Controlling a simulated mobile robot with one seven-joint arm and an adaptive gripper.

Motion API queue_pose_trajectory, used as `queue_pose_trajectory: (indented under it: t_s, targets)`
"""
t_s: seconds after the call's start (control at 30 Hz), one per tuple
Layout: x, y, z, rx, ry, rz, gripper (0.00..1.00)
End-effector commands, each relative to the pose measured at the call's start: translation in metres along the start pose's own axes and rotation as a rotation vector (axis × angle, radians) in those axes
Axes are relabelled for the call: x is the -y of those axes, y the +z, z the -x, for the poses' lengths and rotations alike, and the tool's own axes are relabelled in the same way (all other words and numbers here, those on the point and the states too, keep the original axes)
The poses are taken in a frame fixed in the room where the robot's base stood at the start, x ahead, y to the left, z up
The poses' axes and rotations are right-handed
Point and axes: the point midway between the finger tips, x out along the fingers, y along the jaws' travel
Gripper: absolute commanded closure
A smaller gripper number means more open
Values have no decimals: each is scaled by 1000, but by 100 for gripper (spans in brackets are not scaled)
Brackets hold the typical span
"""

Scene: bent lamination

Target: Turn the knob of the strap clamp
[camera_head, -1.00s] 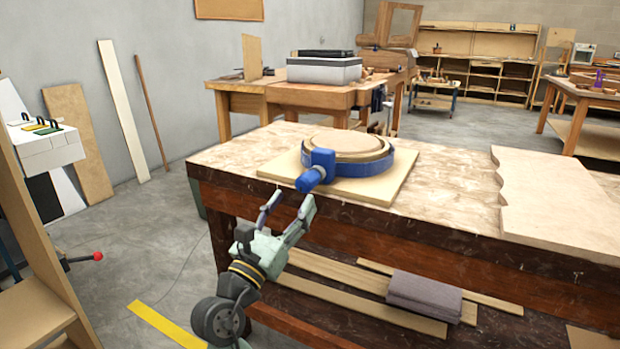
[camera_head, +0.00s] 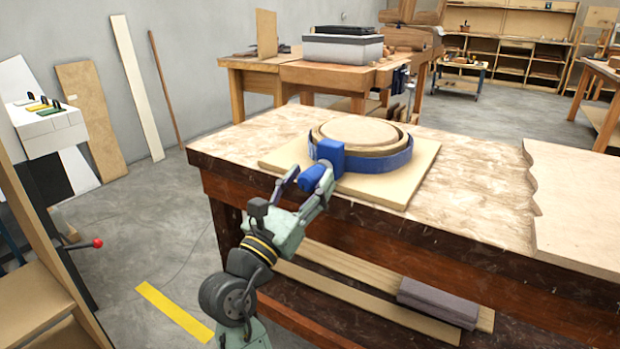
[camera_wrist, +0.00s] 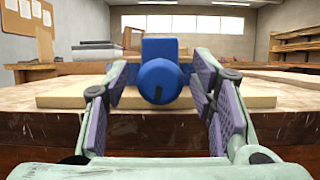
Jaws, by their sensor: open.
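The blue strap clamp (camera_head: 383,163) runs around a round stack of bent wood (camera_head: 357,132) on a square board on the workbench. Its blue knob (camera_head: 311,178) sticks out toward the bench's front left edge. In the wrist view the knob (camera_wrist: 160,81) is round, faces the camera and sits near the middle between the fingers. My gripper (camera_head: 307,184) is open, with its fingers on either side of the knob. In the wrist view a gap shows between the knob and the right finger; whether the left finger touches it I cannot tell.
The square board (camera_head: 411,187) lies under the clamp near the bench edge. A wavy-edged wood panel (camera_head: 580,210) lies on the right of the bench (camera_head: 470,215). Planks and a folded grey cloth (camera_head: 438,302) are on the shelf below. A red-knobbed lever (camera_head: 97,243) stands at left.

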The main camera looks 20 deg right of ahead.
Motion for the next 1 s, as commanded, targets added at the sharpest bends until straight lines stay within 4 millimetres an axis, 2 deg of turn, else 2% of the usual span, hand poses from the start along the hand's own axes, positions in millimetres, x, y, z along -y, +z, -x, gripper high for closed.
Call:
queue_pose_trajectory:
  t_s: [0.2,0.9,1.0]
  targets:
    - [0,0,0,0,0,0,50]
    - [0,0,0,0,0,0,96]
    - [0,0,0,0,0,-1,97]
